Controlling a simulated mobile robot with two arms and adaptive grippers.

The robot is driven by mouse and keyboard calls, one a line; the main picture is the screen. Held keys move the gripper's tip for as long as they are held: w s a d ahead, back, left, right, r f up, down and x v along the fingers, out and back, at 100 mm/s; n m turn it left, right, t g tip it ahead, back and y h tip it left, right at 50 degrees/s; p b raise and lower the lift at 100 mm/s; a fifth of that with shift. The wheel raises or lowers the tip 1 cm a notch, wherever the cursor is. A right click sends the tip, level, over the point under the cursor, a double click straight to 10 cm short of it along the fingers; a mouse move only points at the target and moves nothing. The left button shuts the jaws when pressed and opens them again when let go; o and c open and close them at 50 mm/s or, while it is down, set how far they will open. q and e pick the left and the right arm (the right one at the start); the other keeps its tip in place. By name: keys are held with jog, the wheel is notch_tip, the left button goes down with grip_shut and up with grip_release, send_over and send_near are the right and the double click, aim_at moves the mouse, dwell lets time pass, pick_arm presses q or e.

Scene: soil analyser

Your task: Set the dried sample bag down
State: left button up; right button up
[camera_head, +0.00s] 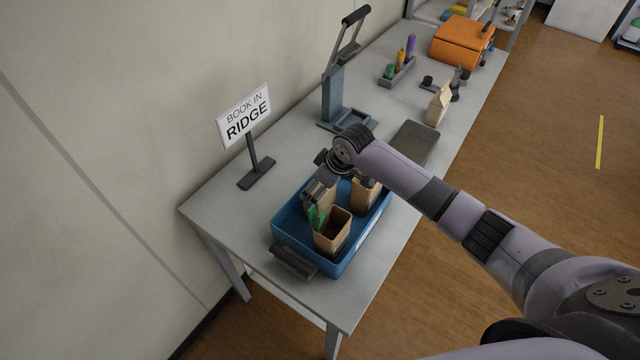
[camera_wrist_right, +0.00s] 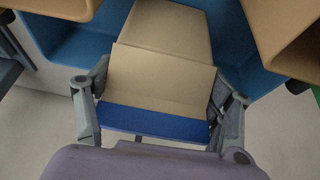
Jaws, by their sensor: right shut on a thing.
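My right gripper (camera_head: 318,190) is over the blue tray (camera_head: 282,222) at the front end of the bench. In the right wrist view, its fingers (camera_wrist_right: 160,98) are shut on the sides of a tan paper bag (camera_wrist_right: 162,72) with a blue band. The bag is inside or just above the tray, between other tan containers; I cannot tell whether it touches the tray floor. In the head view, the gripper partly hides this bag. My left gripper is not in view.
An open tan container (camera_head: 333,238) and another tan one (camera_head: 364,196) stand in the tray. A "BOOK IN RIDGE" sign (camera_head: 245,115) stands left. Behind are a grey flat plate (camera_head: 416,142), a blue-grey lever press (camera_head: 335,98), another tan bag (camera_head: 437,106) and an orange case (camera_head: 461,42).

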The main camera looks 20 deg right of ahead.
jog(key=o, duration=1.7)
jog(key=shift+c, duration=0.2)
jog(key=b+v, duration=0.1)
jog(key=v, duration=1.1)
jog(key=shift+b, duration=0.3)
